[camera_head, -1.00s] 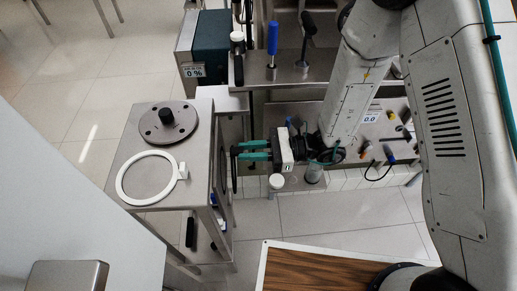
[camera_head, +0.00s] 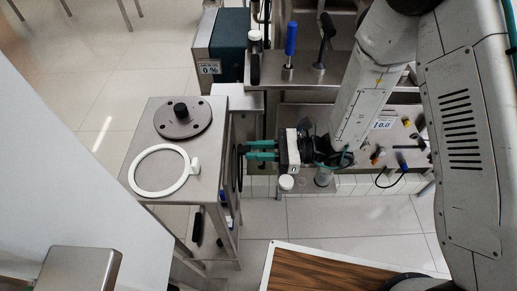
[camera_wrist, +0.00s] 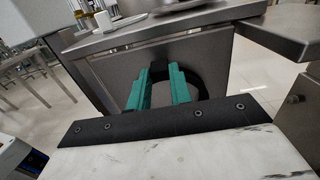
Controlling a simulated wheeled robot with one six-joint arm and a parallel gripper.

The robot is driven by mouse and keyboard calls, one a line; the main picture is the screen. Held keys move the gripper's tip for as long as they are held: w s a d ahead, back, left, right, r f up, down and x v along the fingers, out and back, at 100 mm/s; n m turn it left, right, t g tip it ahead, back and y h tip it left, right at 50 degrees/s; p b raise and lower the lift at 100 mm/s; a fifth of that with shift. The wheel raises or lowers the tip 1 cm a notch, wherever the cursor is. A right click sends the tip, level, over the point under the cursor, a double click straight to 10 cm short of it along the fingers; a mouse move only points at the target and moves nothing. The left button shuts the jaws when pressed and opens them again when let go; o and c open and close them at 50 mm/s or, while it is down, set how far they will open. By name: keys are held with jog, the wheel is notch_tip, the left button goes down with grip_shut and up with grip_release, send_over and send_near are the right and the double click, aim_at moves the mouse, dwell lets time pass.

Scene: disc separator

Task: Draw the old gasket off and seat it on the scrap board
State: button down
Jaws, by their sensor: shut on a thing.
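My gripper (camera_head: 247,151) has green fingers and is shut on a thin black ring (camera_head: 240,168), which looks like the old gasket. The ring hangs upright, edge-on in the head view, just right of the steel stand (camera_head: 215,180). In the wrist view the ring shows as a dark arch (camera_wrist: 215,72) at the tips of the green fingers (camera_wrist: 158,90), in front of a steel side face (camera_wrist: 120,75). Whether it touches that face I cannot tell. I cannot identify the scrap board with certainty; a brown wood-grain board (camera_head: 330,272) with a pale edge lies at the bottom.
On the stand's top lie a white ring with a tab (camera_head: 140,190) and a grey disc with a black knob (camera_head: 181,111). A steel bench with a blue-handled tool (camera_head: 290,42) and a teal box (camera_head: 231,42) is behind. Clear floor (camera_head: 320,218) shows in front.

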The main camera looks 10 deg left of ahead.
jog(key=shift+s+a, duration=0.15)
jog(key=shift+a, duration=0.25)
jog(key=shift+a, duration=0.15)
jog(key=c, duration=1.2)
grip_release()
jog(key=shift+a, duration=0.15)
jog(key=shift+v, duration=5.9)
